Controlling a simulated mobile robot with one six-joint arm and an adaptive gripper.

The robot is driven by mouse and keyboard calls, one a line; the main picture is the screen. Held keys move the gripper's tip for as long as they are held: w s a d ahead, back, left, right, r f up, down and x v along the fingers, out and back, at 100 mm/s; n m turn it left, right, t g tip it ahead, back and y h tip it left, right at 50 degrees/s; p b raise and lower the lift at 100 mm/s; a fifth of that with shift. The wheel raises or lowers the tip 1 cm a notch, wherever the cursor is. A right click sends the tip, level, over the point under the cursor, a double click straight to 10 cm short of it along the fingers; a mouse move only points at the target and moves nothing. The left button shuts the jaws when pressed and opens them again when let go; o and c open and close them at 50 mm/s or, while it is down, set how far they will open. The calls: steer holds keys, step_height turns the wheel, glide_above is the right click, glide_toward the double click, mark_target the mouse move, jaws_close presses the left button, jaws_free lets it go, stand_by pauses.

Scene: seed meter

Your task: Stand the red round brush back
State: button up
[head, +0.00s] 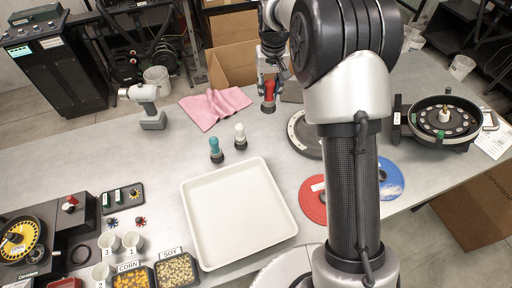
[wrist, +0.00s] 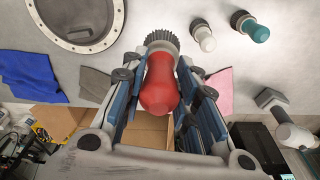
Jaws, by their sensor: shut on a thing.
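The red round brush (head: 269,92) is in my gripper (head: 270,72), bristles down and about upright, near the far table edge. I cannot tell whether its bristles touch the table. In the wrist view the red handle (wrist: 160,88) lies between both fingers of my gripper (wrist: 170,75), with the dark bristles beyond the fingertips. A white-handled brush (head: 240,135) and a teal-handled brush (head: 216,150) stand upright on the table nearer the tray. They also show in the wrist view, the white brush (wrist: 203,38) and the teal brush (wrist: 258,32).
A pink cloth (head: 215,107) lies left of the red brush, and a grey cloth (wrist: 95,84) lies on its other side. A round metal lid or ring (wrist: 80,42) lies nearby. An empty white tray (head: 191,225) is in front. Bare table surrounds the standing brushes.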

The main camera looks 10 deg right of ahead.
steer(key=shift+a+r, duration=0.15)
steer(key=shift+f, duration=0.25)
step_height(320, 180, down, 19)
steer(key=b, duration=0.3)
steer(key=shift+f, duration=0.2)
steer(key=shift+f+b, duration=0.25)
steer(key=shift+b, duration=0.1)
steer(key=o, duration=1)
steer(key=shift+r, duration=0.1)
